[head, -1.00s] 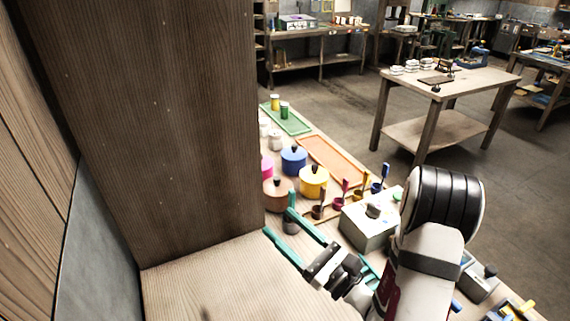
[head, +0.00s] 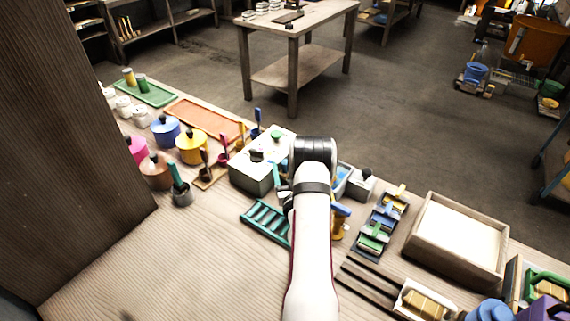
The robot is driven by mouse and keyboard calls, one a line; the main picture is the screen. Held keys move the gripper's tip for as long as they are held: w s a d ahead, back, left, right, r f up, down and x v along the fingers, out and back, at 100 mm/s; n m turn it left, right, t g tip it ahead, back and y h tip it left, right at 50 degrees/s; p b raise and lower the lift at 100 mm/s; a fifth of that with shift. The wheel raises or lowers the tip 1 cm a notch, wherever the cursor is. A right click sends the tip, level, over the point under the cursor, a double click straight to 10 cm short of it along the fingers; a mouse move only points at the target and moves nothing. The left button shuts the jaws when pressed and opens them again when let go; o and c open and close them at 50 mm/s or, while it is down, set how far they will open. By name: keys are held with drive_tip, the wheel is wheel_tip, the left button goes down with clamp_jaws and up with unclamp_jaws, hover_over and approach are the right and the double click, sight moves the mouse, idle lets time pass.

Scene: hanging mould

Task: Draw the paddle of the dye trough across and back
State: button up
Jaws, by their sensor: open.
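A small pale container with blue inside (head: 341,183) shows just right of my wrist in the head view. It may be the dye trough, but my arm covers much of it, and I cannot make out a paddle. My gripper (head: 279,173) is left of the wrist, beside the grey box. One teal finger shows there; the rest of the gripper is largely hidden by my own arm. It is open, and I see nothing held in it.
A grey box (head: 250,178) and a teal rack (head: 266,221) are left of my arm. Coloured pots, including a yellow one (head: 191,147), stand farther left. A wooden tray (head: 458,267) is at right. The bench's near left is clear.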

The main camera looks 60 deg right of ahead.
drive_tip(key=shift+x, duration=0.8)
clamp_jaws()
idle(0.9)
